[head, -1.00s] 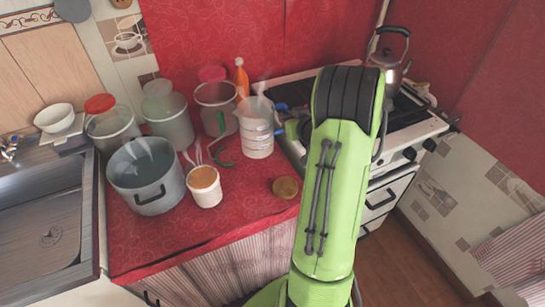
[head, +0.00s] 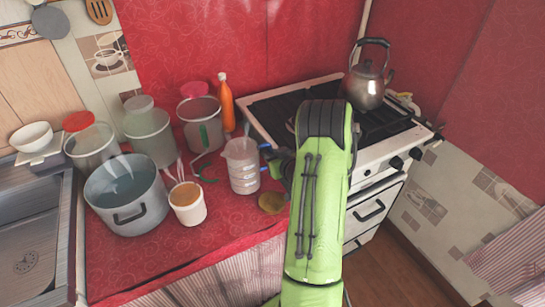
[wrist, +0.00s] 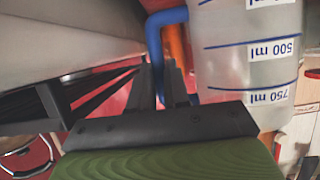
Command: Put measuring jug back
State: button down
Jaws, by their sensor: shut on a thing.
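The measuring jug (head: 242,172) is clear-whitish with blue marks and a blue handle. It is upright over the red counter, between the white tub and the stove. Whether its base touches the cloth I cannot tell. In the wrist view the jug (wrist: 245,60) fills the right side, with its volume marks upside down. My gripper (wrist: 168,85) is shut on its blue handle. In the head view my gripper (head: 274,157) is at the jug's right side, partly hidden by my green arm.
The red counter (head: 200,250) is bare at its front. A large pot (head: 128,212), a white tub (head: 188,211) and several canisters crowd the left and back. An orange bottle (head: 227,108) stands behind the jug. A brownish round lid (head: 270,203) lies close by its right. The stove (head: 380,150) holds a kettle (head: 366,88).

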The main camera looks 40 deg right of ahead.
jog(key=c, duration=1.1)
grip_release()
jog(key=b+v, duration=0.4)
jog(key=v, duration=0.8)
jog(key=w+a+r+n+g+y, duration=0.1)
jog(key=a+n+g+y, duration=0.15)
jog(key=a, duration=0.75)
jog(key=w+a+r+n+g+y, duration=0.1)
jog(key=a+r+n+g+y, duration=0.2)
jog(key=a, duration=0.8)
jog(key=s+a+r+m+g+h, duration=0.1)
jog(key=s+a, duration=0.2)
jog(key=s, duration=0.4)
jog(key=s+a+r+m+h, duration=0.1)
jog(key=s+a, duration=0.2)
jog(key=s, duration=0.4)
jog(key=shift+s+a+r+g, duration=0.15)
jog(key=shift+a+r+g, duration=0.05)
jog(key=shift+r+g, duration=0.2)
